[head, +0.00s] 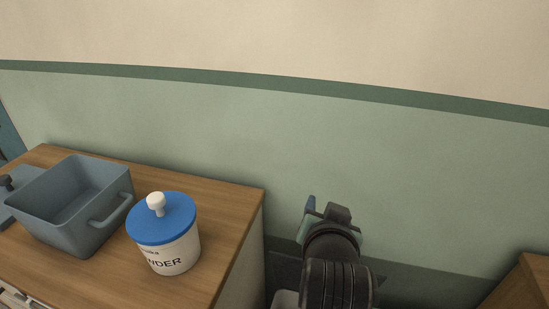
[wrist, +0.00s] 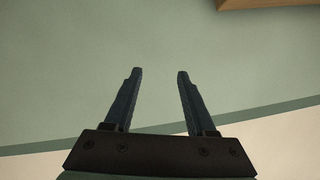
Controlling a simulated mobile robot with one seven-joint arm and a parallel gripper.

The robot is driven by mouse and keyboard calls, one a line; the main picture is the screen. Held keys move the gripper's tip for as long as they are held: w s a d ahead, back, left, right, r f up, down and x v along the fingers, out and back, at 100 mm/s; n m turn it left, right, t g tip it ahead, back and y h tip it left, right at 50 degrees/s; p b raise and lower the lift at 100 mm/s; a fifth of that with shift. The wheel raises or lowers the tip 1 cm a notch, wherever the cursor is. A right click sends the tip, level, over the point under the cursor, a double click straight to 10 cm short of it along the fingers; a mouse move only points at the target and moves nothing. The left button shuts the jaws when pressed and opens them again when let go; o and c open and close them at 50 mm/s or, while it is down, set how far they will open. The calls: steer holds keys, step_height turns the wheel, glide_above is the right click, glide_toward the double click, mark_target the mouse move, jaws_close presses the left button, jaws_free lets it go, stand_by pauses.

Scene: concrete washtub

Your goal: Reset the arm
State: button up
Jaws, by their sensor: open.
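My gripper (wrist: 159,76) is open and empty in the wrist view, its two dark fingers apart with only the green wall between and beyond them. In the head view my arm rises from the bottom right of centre, and my gripper (head: 325,207) is at its far end, in front of the green wall. It is to the right of the wooden counter (head: 225,225) and apart from it. The fingertips are mostly hidden by the wrist in the head view.
A grey-blue open bin (head: 85,215) and a white canister with a blue lid (head: 168,250) stand on the counter. A lid with a dark knob (head: 8,183) lies at the far left. A wooden edge (head: 522,285) shows at bottom right. The wall (head: 420,190) stands behind.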

steer(key=s+a+r+n+t, duration=0.1)
steer(key=a+r+t, duration=0.15)
steer(key=r, duration=0.65)
steer(key=s+a+r+n+t, duration=0.1)
steer(key=s+r+t, duration=0.15)
steer(key=r, duration=0.55)
steer(key=s+a+r+n+t, duration=0.15)
steer(key=r+t, duration=0.25)
steer(key=r, duration=0.5)
steer(key=s+a+r+n+t+y, duration=0.1)
steer(key=s+a+r+t, duration=0.15)
steer(key=s+r, duration=0.4)
steer(key=s+a+r+n+t+y, duration=0.1)
steer(key=s+a+r+t+y, duration=0.1)
steer(key=s+r+t, duration=0.45)
steer(key=w+r+g+p, duration=0.3)
steer(key=r+p, duration=1.1)
steer(key=shift+d+r+h, duration=0.2)
steer(key=shift+r+h, duration=0.1)
steer(key=shift+h, duration=0.1)
steer(key=shift+m, duration=0.25)
steer(key=shift+c, duration=0.5)
